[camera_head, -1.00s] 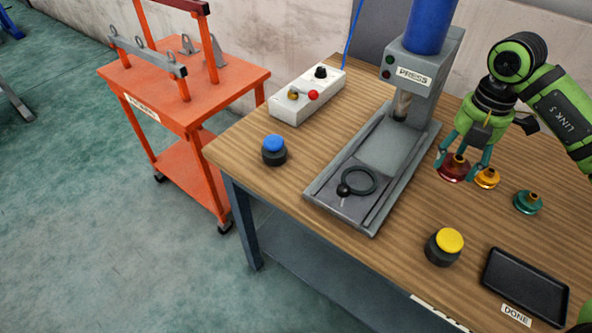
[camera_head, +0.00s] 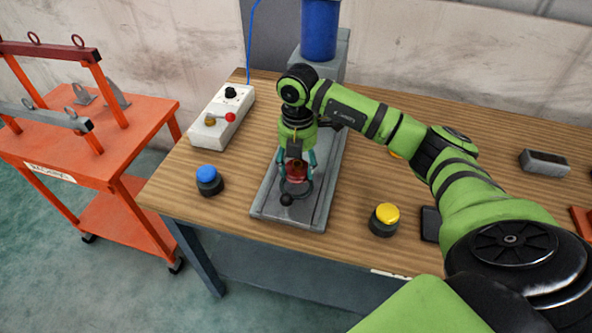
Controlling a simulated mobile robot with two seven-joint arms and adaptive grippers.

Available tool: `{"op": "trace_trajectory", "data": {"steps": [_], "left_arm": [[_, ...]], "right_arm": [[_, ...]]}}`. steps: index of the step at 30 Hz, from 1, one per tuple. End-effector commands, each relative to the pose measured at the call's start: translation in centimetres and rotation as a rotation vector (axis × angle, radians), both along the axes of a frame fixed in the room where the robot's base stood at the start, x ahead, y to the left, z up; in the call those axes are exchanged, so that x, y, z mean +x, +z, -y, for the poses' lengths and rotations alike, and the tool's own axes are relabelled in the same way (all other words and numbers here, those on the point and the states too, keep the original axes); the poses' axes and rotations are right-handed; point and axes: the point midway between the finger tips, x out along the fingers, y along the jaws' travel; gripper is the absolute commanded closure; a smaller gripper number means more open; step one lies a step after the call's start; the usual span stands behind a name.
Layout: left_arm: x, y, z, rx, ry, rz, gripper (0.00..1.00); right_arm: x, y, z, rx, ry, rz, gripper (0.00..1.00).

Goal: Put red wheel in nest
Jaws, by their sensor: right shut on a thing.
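My right gripper (camera_head: 296,170) is shut on the red wheel (camera_head: 296,172), which shows between its teal fingers. They are over the front part of the grey press bed (camera_head: 265,200). The nest, a dark ring with a black knob (camera_head: 286,199), lies just under the wheel and is partly hidden by the gripper and wheel. I cannot tell whether the wheel touches the nest. My left gripper is not in view.
The press with its blue cylinder (camera_head: 320,30) stands behind my right arm. A blue button (camera_head: 208,180) is left of the bed, a yellow button (camera_head: 384,218) right of it. A white control box (camera_head: 222,118) is back left. An orange cart (camera_head: 130,190) stands left.

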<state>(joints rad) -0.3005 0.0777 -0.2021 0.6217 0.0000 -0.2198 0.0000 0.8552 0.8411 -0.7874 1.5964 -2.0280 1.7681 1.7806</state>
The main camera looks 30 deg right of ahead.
Motion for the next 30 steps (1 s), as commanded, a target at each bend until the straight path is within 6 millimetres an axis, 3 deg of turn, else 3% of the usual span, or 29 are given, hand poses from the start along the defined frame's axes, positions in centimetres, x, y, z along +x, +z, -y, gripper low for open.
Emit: {"op": "trace_trajectory", "data": {"steps": [12,23,24,25,30], "left_arm": [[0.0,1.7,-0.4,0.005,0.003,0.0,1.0],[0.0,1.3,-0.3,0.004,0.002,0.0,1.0],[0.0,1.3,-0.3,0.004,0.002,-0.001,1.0],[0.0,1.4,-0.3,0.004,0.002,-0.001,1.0],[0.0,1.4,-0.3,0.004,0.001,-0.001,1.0]], "right_arm": [[0.2,-3.9,-0.2,0.0,-0.001,0.001,1.0],[0.2,-4.5,-0.2,0.0,-0.001,0.003,1.0],[0.1,-4.5,-0.2,-0.001,-0.001,0.001,0.33],[0.1,-4.5,-0.2,-0.001,-0.001,0.0,0.21],[0.1,-4.5,-0.2,-0.001,-0.001,0.0,0.17]]}}
